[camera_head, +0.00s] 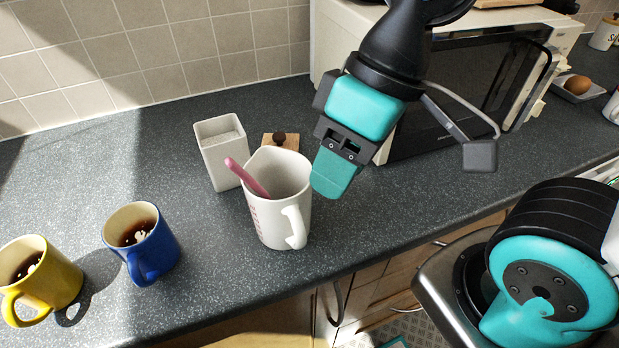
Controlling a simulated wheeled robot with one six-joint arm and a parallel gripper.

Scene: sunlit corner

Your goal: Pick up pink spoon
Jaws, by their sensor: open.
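The pink spoon (247,177) stands tilted inside a white measuring jug (270,220), its handle sticking out over the left rim. Its lower end is hidden in the jug. The jug stands upright on the grey counter, with its handle toward the front right and red markings on its left side. My gripper (337,174) is open and empty. It hangs beside the jug's right rim in the picture, apart from the spoon. One teal finger shows clearly; the other is hard to make out.
A white square container (220,152) and a small wooden item (281,141) stand behind the jug. A blue mug (150,248) and a yellow mug (48,284) with dark drink stand at left. A microwave (470,85) stands behind my gripper. The counter's back left is clear.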

